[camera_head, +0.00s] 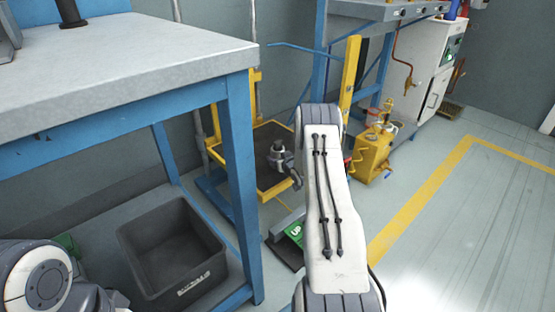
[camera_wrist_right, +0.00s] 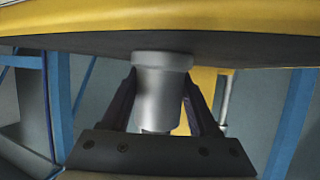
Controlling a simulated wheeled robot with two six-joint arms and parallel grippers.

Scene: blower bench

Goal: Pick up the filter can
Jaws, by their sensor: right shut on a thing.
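The filter can (camera_head: 277,152) is a small silver-grey cylinder at the yellow-edged lift platform (camera_head: 262,138) in the middle of the head view. My right gripper (camera_head: 289,170) reaches it from the right and is partly hidden behind my own arm. In the right wrist view the can (camera_wrist_right: 162,100) sits between the two dark fingers of the right gripper (camera_wrist_right: 160,82), which are shut on it. Its far end meets the platform's dark surface (camera_wrist_right: 160,48) there; I cannot tell whether they touch. My left gripper is out of view.
A blue-legged workbench (camera_head: 130,60) stands at left, with a dark grey bin (camera_head: 175,250) under it. The yellow lift post (camera_head: 350,70) and a yellow can-like unit (camera_head: 372,152) stand beyond my right arm. The floor at right is clear.

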